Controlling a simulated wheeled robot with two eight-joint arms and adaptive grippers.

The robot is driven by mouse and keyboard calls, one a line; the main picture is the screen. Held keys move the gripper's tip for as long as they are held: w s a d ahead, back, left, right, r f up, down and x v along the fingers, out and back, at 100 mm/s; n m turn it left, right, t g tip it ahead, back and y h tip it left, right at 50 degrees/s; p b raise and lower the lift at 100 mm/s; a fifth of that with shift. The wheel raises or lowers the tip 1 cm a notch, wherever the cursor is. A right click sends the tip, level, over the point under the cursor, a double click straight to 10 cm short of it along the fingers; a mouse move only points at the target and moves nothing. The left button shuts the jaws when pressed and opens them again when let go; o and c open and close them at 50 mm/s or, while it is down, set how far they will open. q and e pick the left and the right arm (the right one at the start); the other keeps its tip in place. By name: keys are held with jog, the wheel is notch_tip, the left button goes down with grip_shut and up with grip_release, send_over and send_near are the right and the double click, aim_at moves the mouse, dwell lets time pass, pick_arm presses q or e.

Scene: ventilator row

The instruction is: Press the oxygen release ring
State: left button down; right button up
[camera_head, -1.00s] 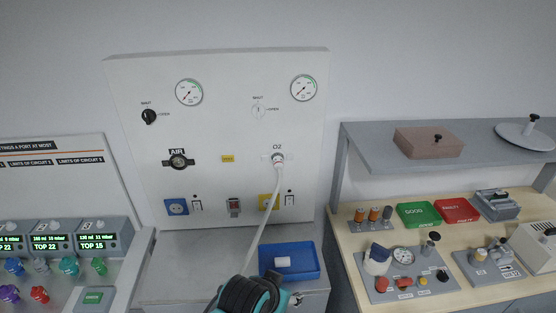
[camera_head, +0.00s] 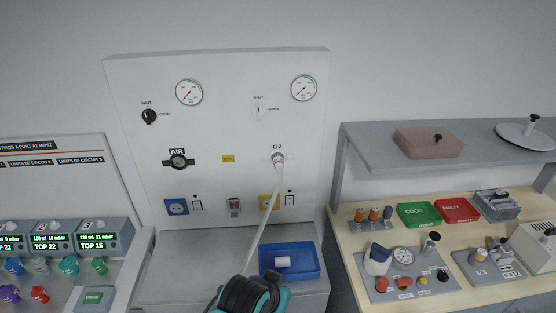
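The O2 outlet (camera_head: 278,157) is on the white wall panel, right of centre. A round fitting with a reddish-edged collar (camera_head: 278,166) sits in it, and its release ring is too small to make out clearly. The hose end looks seated in the outlet. Nothing touches the outlet except the hose fitting.
The AIR outlet (camera_head: 178,160) is to the left, with gauges (camera_head: 303,88) above. A blue tray (camera_head: 304,274) holding a white cylinder (camera_head: 282,262) is on the grey counter below. A wooden bench (camera_head: 437,238) with parts is right; ventilator displays (camera_head: 98,242) are left.

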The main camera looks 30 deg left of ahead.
dwell(0.4)
grip_shut()
dwell(1.2)
